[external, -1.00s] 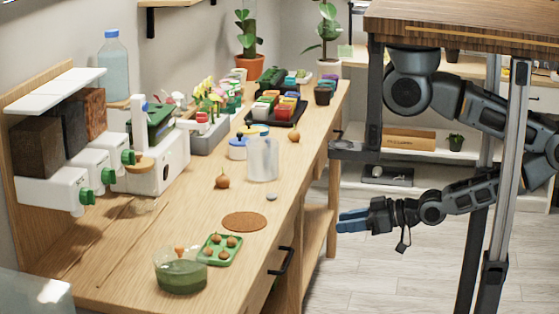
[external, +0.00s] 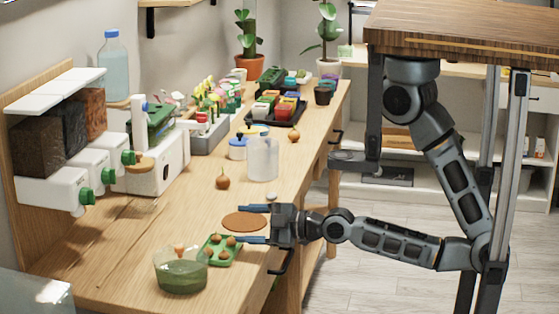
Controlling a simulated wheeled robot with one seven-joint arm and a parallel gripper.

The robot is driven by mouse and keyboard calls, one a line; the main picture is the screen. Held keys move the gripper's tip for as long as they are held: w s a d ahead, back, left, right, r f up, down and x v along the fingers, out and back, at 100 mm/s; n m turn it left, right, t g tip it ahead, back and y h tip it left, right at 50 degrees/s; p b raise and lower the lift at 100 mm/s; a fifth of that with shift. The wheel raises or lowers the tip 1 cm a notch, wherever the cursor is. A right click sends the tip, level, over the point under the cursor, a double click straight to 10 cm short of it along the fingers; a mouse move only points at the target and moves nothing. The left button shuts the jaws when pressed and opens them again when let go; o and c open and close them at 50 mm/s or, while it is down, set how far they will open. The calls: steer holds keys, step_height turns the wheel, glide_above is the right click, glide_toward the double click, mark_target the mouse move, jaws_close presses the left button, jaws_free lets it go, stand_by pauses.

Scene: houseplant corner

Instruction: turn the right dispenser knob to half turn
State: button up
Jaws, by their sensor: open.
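The dispenser (external: 75,150) is a white wall unit at the left with three soil-filled bins, dark brown, black and reddish brown. Each bin has a green knob at its front. The right dispenser knob (external: 128,157) is the farthest back, under the reddish-brown bin. The middle knob (external: 108,176) and the front knob (external: 87,197) sit nearer the camera. The turn angle of the knobs is too small to read. My gripper (external: 246,224) is open and empty, its blue fingers spread over the bench's front edge. It is well to the right of the knobs, touching none.
Near my gripper are a brown round mat (external: 245,221), a green tray (external: 224,258) of bulbs and a bowl (external: 181,270) of green liquid. A clear beaker (external: 262,158) and a bulb (external: 222,180) stand behind. The bench between mat and dispenser is mostly clear.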

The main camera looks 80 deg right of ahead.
steer(key=w+r+n+t+y+b, duration=0.1)
steer(key=w+r+n, duration=0.3)
steer(key=w+n, duration=0.25)
steer(key=w+r+n+b, duration=0.1)
steer(key=w+r+n, duration=0.35)
steer(key=w, duration=0.25)
steer(key=n+h, duration=0.1)
steer(key=n, duration=1.4)
glide_toward(130, 158)
steer(key=w, duration=0.8)
steer(key=shift+w+d+p, duration=0.15)
steer(key=shift+d+p, duration=0.1)
steer(key=shift+p, duration=0.2)
steer(key=shift+r, duration=0.1)
steer(key=c, duration=1)
